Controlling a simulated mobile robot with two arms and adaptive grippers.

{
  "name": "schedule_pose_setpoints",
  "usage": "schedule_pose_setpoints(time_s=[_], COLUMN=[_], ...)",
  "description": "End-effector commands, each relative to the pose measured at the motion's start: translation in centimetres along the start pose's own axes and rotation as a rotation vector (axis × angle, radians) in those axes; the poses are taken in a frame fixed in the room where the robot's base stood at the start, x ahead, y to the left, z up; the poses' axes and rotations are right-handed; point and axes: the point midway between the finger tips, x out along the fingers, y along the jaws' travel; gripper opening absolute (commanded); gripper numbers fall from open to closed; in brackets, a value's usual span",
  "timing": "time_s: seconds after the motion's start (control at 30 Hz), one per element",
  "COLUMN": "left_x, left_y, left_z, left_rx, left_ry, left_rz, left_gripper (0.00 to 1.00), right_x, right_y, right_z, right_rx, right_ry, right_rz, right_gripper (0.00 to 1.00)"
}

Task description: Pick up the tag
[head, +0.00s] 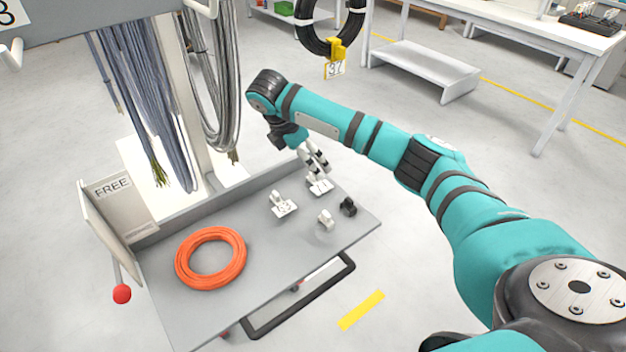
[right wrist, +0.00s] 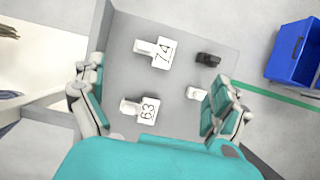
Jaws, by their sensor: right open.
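Two white number tags with clips lie on a grey table. The tag marked 74 (right wrist: 154,50) also shows in the head view (head: 319,186), just below my right gripper. The tag marked 63 (right wrist: 148,109) also shows in the head view (head: 284,206), nearer the orange coil. My right gripper (head: 316,163) is open and empty above the table. In the right wrist view its fingers (right wrist: 156,88) are spread wide on either side of the tags, apart from them. My left gripper is not in view.
A small white clip (head: 325,219) and a black clip (head: 348,207) lie beside the tags. An orange cable coil (head: 184,259) lies on the grey table (head: 190,316). Grey cables (head: 145,100) hang from a rack. A blue bin (right wrist: 292,50) shows in the right wrist view.

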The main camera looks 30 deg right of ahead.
Motion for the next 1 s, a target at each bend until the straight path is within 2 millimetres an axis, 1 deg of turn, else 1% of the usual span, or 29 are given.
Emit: schedule_pose_setpoints(time_s=[0.03, 0.13, 0.2, 0.3, 0.5, 0.57, 0.7, 0.8, 0.9, 1.0], left_x=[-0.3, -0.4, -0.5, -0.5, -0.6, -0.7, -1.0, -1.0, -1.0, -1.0], left_y=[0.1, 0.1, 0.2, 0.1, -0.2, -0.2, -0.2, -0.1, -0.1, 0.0], left_z=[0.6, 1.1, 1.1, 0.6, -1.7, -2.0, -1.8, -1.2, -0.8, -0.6], left_rx=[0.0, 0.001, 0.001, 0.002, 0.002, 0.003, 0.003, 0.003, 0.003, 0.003], left_ry=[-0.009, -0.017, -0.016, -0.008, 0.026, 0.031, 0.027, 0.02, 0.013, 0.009], left_rz=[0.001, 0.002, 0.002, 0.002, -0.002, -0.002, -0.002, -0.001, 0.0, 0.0], left_gripper=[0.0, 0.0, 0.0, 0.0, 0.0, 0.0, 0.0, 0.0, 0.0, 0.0], right_x=[1.1, 3.2, 4.5, 5.9, 7.1, 7.7, 9.9, 11.2, 11.9, 12.0], right_y=[-0.1, -0.1, -0.1, 0.0, 0.1, 0.2, 0.8, 0.8, 0.8, 0.8], right_z=[0.1, 0.1, 0.1, 0.1, 0.0, -0.1, -0.3, -0.2, -0.3, -0.3], right_rx=[0.001, 0.001, 0.001, 0.001, 0.001, 0.001, 0.001, 0.001, 0.001, 0.001], right_ry=[-0.001, -0.001, -0.001, 0.0, 0.0, 0.0, -0.001, -0.001, -0.001, -0.001], right_rz=[-0.004, -0.005, -0.004, -0.002, -0.001, -0.002, -0.003, -0.001, 0.0, 0.001], right_gripper=[1.0, 1.0, 1.0, 1.0, 1.0, 1.0, 1.0, 1.0, 1.0, 1.0])
